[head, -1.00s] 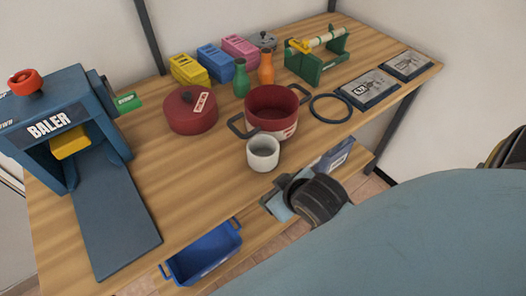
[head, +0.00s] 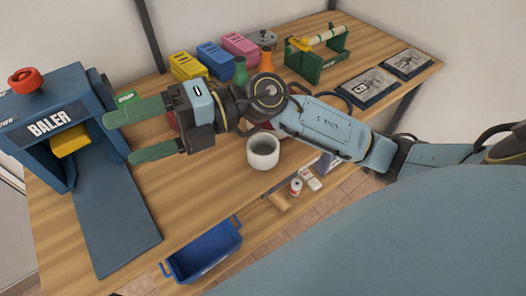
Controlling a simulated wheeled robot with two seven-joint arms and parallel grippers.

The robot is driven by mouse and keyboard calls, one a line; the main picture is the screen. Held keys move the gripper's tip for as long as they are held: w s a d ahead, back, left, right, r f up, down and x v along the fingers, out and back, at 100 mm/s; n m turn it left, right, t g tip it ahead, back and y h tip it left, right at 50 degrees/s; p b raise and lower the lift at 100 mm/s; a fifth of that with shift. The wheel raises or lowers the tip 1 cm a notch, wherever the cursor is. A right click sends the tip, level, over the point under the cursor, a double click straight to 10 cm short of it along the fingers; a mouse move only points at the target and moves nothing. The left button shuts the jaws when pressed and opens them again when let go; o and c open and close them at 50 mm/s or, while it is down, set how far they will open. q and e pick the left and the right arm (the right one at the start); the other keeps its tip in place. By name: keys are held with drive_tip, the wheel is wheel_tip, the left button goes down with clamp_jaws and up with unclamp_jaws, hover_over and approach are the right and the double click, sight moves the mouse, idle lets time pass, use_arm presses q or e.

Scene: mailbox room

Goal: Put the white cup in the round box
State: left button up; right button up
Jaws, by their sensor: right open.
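The white cup (head: 263,153) stands upright and empty on the wooden table near its front edge. The round red box (head: 266,126) is just behind the cup, mostly hidden by my right arm; only a small red part shows. Its red lid (head: 173,121) is almost wholly hidden behind my right gripper. My right gripper (head: 120,139) has green fingers spread apart with nothing between them. It is left of the cup, in front of the baler in this view, and points left. My left gripper is not in view.
The blue baler (head: 50,110) with its dark ramp (head: 110,220) takes up the table's left side. Bottles and coloured blocks stand at the back, with a green stand (head: 315,55) at back right. A blue bin (head: 205,252) is below the front edge. The table's front middle is clear.

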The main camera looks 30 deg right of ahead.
drive_tip(key=d+f+n+g+h, duration=0.2)
drive_tip(key=d+f+n+h, duration=0.1)
drive_tip(key=f+h, duration=0.35)
drive_tip(key=m+h, duration=0.2)
drive_tip(key=h, duration=1)
hover_over(263, 147)
drive_tip(key=s+a, duration=0.2)
drive_tip(key=s, duration=0.1)
wheel_tip(263, 147, down, 4)
drive_tip(key=f, duration=0.1)
wheel_tip(263, 147, down, 13)
drive_tip(key=shift+w+d+r+b, duration=0.15)
drive_tip(key=shift+b, duration=0.25)
drive_tip(key=c, duration=0.7)
drive_tip(key=shift+r, duration=0.1)
